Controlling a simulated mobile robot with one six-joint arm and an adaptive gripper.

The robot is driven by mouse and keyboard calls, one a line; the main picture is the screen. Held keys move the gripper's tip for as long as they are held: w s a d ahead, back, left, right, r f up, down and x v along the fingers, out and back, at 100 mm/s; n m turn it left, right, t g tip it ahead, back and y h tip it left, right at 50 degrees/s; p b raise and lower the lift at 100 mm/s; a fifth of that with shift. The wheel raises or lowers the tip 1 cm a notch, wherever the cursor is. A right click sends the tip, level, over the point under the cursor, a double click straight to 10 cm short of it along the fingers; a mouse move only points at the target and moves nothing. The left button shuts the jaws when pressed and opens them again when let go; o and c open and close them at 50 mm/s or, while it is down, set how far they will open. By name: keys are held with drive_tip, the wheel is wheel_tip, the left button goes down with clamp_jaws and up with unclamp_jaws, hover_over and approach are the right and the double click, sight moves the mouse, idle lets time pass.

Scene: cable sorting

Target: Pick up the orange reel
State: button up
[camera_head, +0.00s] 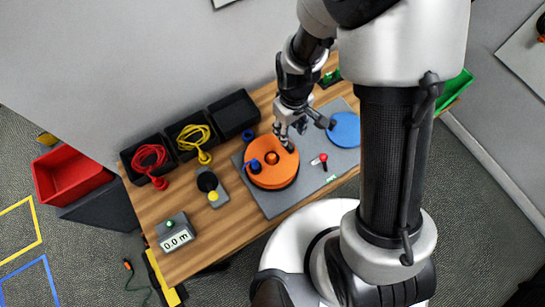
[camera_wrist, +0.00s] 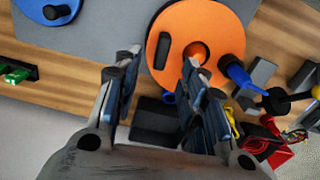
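The orange reel (camera_head: 276,178) lies flat on a grey mat on the wooden table, with a hub in its centre and a blue plug at its edge. My gripper (camera_head: 288,144) is over the reel's far edge in the head view.
A blue disc (camera_head: 344,129) and a red-knobbed lever (camera_head: 323,158) are on the grey mat (camera_head: 278,208). Black bins with a red cable (camera_head: 149,157) and a yellow cable (camera_head: 193,136) line the wall side, beside an empty black bin (camera_head: 234,113). A length display (camera_head: 177,240) stands at the near left.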

wheel_tip(320, 180, down, 8)
drive_tip(key=shift+s+a+f+b, duration=0.1)
drive_tip(key=shift+s+f+b, duration=0.1)
drive_tip(key=shift+b, duration=1)
drive_tip(key=shift+r, duration=0.1)
drive_tip(key=shift+c, duration=0.4)
clamp_jaws()
